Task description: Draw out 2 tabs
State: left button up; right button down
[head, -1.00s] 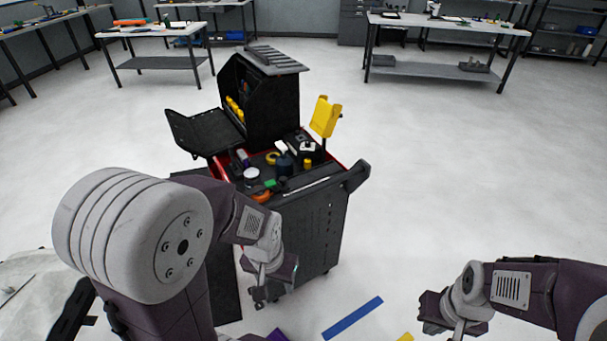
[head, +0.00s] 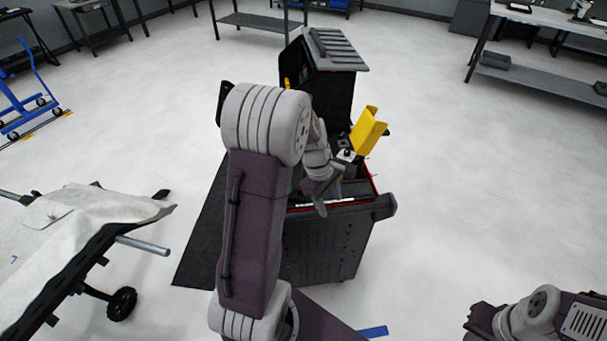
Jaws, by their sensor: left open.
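My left gripper (head: 320,196) hangs over the top of the black and red tool cart (head: 330,248), near its front edge. It is open, and nothing shows between its fingers. My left arm hides much of the cart's top tray and what lies in it. I cannot make out any tabs; they may be hidden or too small to see. My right gripper (head: 478,322) is at the lower right, over the floor and away from the cart. Its fingers are too unclear to tell open from shut.
A yellow holder (head: 368,131) stands up at the cart's right side. A black cabinet with a ridged grey lid (head: 340,48) rises at its back. The floor to the right is clear.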

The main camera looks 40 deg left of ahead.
pick_arm(q)
jog(key=w+a+r+n+p, duration=0.1)
jog(key=w+a+n+p, duration=0.15)
jog(key=a+n, duration=0.4)
jog(key=n+t+p, duration=0.2)
jog(key=n, duration=0.3)
send_near(299, 188)
jog(key=shift+w+a+r+h, duration=0.1)
jog(key=shift+a+r+h, duration=0.25)
jog(key=shift+a, duration=0.2)
jog(key=shift+f, duration=0.15)
jog(key=x, duration=0.6)
jog(key=p+x, duration=0.1)
jog(key=x, duration=0.2)
jog(key=shift+d, duration=0.25)
pick_arm(e)
notch_tip(299, 188, up, 6)
jog(key=shift+w+r, duration=0.15)
jog(key=shift+r, duration=0.1)
pick_arm(q)
jog(key=shift+c, duration=0.3)
grip_shut()
